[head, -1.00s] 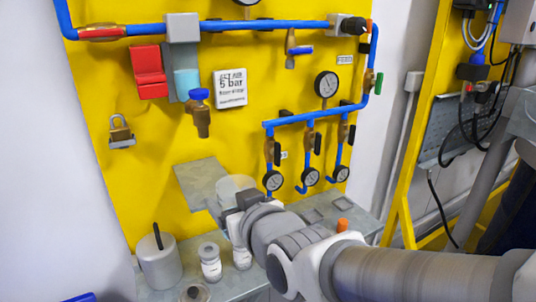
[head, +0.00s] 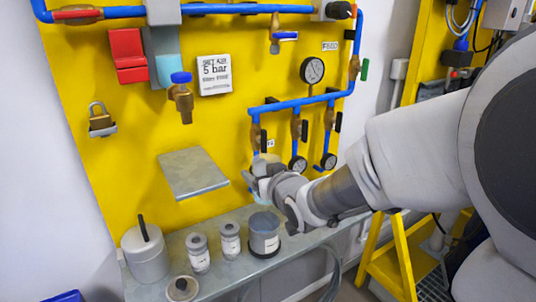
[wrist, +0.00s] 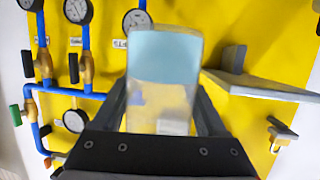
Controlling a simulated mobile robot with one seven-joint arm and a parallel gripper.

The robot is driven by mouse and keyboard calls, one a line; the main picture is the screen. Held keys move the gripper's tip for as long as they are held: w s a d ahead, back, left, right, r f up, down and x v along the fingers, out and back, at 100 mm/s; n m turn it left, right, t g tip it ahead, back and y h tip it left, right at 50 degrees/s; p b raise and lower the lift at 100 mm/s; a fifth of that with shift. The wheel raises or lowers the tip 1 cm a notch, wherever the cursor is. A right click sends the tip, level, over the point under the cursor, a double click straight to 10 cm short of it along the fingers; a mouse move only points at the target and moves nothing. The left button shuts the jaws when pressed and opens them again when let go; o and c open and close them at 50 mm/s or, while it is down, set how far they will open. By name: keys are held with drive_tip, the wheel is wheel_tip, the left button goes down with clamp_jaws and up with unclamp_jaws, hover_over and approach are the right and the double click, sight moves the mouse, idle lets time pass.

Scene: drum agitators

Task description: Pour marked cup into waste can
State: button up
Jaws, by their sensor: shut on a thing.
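My gripper (wrist: 165,112) is shut on a clear cup (wrist: 145,100) with pale blue content at one end. In the wrist view, gauges and valves appear upside down, so that end is the cup's lower end and the cup looks about upright. In the head view the cup (head: 261,167) is small and partly hidden by my gripper (head: 262,182), above the bench and close to the yellow panel. I cannot make out a mark on it. A grey-blue can (head: 264,234) with a white label stands on the bench below my gripper.
A metal plate (head: 193,174) juts from the panel, left of my gripper. Gauges and valves (head: 296,128) are close behind it.

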drive_tip(key=w+d+f+b, duration=0.1)
drive_tip(key=w+d+f, duration=0.2)
drive_tip(key=f, duration=0.3)
drive_tip(key=w+d+f+n+y+b, duration=0.1)
drive_tip(key=w+d+f+b, duration=0.1)
drive_tip(key=f, duration=0.5)
drive_tip(key=w+d+f+n+g+y+b, duration=0.1)
drive_tip(key=w+d+f, duration=0.3)
drive_tip(key=w+f, duration=0.1)
drive_tip(key=shift+w+d+f+b, duration=0.3)
drive_tip(key=shift+d+f, duration=0.1)
drive_tip(key=shift+f, duration=0.35)
drive_tip(key=shift+s+a+b, duration=0.1)
drive_tip(key=shift+a+b, duration=0.1)
drive_tip(key=shift+b, duration=0.35)
drive_tip(key=shift+s+a+r+n+h+b, duration=0.2)
drive_tip(key=shift+a+n+h+b, duration=0.1)
drive_tip(key=shift+n+b, duration=0.55)
wheel_tip(320, 180, up, 8)
drive_tip(key=s+a+n+t+h+b, duration=0.1)
drive_tip(key=a+n+t+h+b, duration=0.1)
drive_tip(key=n+b, duration=0.1)
drive_tip(key=shift+s+a+f+n+b, duration=0.15)
drive_tip(key=shift+s+a+n+b, duration=0.2)
drive_tip(key=shift+n, duration=0.5)
drive_tip(key=shift+a, duration=0.1)
